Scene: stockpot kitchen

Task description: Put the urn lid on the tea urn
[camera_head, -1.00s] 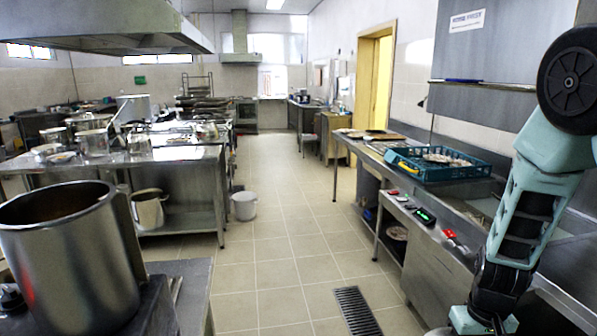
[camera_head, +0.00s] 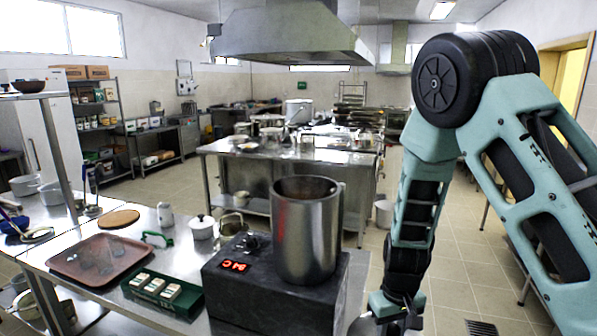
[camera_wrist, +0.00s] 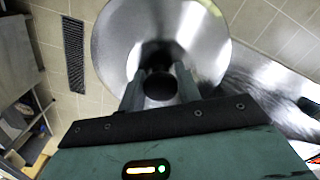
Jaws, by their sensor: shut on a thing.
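The tea urn (camera_head: 306,230) is an upright steel cylinder on a dark base (camera_head: 265,290) with a red lit display. Its top is open and its inside shows brownish. My gripper (camera_wrist: 160,85) is shut on the black knob of the urn lid (camera_wrist: 205,40), a round shiny steel disc, in the wrist view. In the head view my gripper (camera_head: 395,312) is low, to the right of the urn's base and apart from the urn. Only a bit of the lid (camera_head: 362,326) shows there, at the bottom edge.
A steel worktable (camera_head: 285,160) stands behind. Tiled floor (camera_head: 455,265) is open at right.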

